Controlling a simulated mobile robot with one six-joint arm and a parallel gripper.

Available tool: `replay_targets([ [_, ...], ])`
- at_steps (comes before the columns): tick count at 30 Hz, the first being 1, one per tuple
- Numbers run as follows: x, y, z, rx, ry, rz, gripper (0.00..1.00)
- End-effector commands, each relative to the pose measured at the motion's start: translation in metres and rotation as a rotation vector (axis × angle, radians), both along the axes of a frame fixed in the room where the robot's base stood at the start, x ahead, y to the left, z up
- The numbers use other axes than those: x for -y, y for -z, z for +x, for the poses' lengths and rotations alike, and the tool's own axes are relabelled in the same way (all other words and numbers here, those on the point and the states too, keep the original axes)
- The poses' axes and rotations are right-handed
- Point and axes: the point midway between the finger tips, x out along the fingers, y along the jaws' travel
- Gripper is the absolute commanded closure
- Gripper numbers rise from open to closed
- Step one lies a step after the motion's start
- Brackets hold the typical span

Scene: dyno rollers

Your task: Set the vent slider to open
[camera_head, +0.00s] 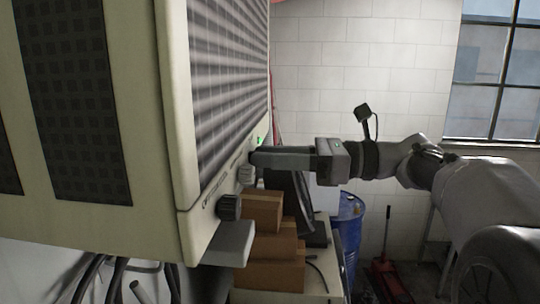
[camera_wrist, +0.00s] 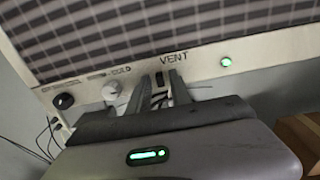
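The air unit (camera_head: 215,80) is a cream box with a louvred grille. The vent slider (camera_wrist: 160,79) is a small dark piece on its lower front strip, just below the word VENT in the wrist view. My gripper (camera_wrist: 161,82) reaches up to this strip, with one finger on each side of the slider. A gap shows between the fingers, so it looks open; whether either finger touches the slider I cannot tell. In the head view my gripper (camera_head: 254,158) comes from the right and its tips meet the panel edge, hiding the slider.
Left of the slider are a pale knob (camera_wrist: 111,91) and a black knob (camera_wrist: 63,100); a green light (camera_wrist: 226,61) is to its right. Below the unit are cardboard boxes (camera_head: 270,250) and a dark monitor. A blue barrel (camera_head: 349,225) stands behind.

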Motion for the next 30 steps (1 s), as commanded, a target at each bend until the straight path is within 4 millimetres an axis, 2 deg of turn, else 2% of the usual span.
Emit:
replay_targets([
  [1,0.0001,0.0,0.0,0.0,0.0,0.0,0.87],
  [3,0.0002,-0.0001,0.0,0.0,0.0,0.0,1.0],
  [30,0.0003,-0.0001,-0.0002,0.0,0.0,0.0,1.0],
])
